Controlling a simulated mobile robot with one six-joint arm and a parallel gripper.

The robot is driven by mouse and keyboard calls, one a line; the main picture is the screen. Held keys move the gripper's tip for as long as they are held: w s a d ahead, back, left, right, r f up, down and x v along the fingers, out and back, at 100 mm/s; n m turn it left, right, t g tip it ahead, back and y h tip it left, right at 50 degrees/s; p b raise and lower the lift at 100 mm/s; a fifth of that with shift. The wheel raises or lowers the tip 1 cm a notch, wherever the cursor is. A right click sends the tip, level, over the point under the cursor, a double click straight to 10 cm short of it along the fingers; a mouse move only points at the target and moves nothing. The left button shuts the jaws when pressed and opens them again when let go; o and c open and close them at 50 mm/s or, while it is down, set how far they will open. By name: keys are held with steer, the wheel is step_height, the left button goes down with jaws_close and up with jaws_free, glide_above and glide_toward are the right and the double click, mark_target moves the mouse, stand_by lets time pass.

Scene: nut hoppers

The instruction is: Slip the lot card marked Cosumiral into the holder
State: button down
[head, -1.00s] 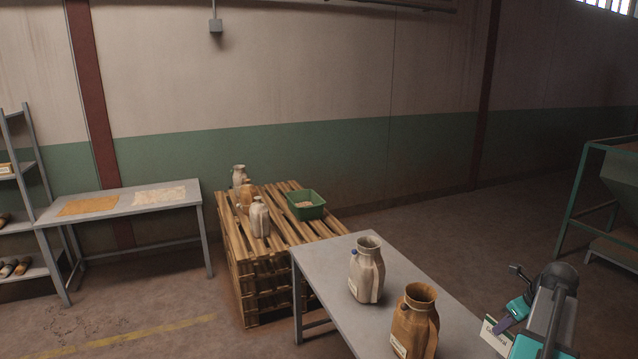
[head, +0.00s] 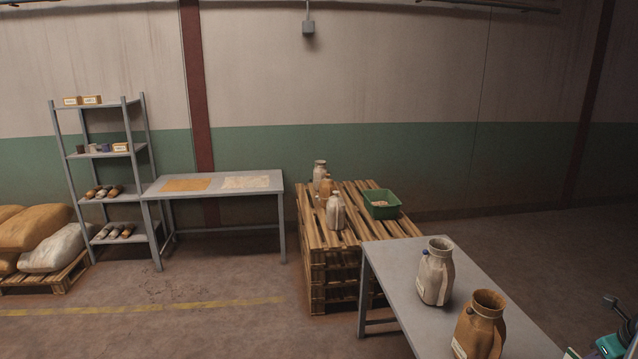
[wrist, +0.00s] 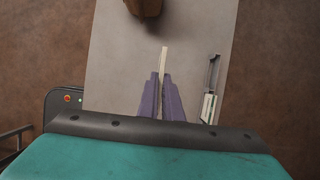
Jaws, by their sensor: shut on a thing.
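My gripper (wrist: 162,92) shows in the wrist view with two purple fingers shut on a thin pale card (wrist: 164,58), seen edge-on above a grey table. Its writing cannot be read in this view.
A pale sack-like container (head: 435,272) and a brown one (head: 480,327) stand on the near grey table (head: 395,262). Behind are stacked pallets (head: 318,262) with a green bin (head: 381,210), a side table (head: 215,183) and a shelf rack (head: 103,103). Open floor lies at left.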

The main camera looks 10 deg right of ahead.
steer(key=w+a+f+n+y+b, duration=0.1)
steer(key=w+a+f+n+b, duration=0.15)
steer(key=w+a, duration=1)
steer(key=w+a+f+n+y+b, duration=0.2)
steer(key=w+a+n+b, duration=0.15)
steer(key=w+a, duration=0.95)
steer(key=w+a+f+n+g+b, duration=0.1)
steer(key=a+n, duration=0.1)
steer(key=a, duration=0.4)
steer(key=w+a+n+g+y, duration=0.1)
steer(key=w+a+n, duration=0.1)
steer(key=a, duration=0.5)
steer(key=w+a+f+n+g+b, duration=0.1)
steer(key=a+n, duration=0.2)
steer(key=a, duration=0.3)
steer(key=s+a+n+g+b, duration=0.1)
steer(key=s+a+n+g, duration=0.3)
steer(key=a+n, duration=0.8)
steer(key=shift+s+a+r+n+b, duration=0.25)
steer(key=shift+a+n+b, duration=0.1)
steer(key=shift+a, duration=0.25)
steer(key=shift+d, duration=0.1)
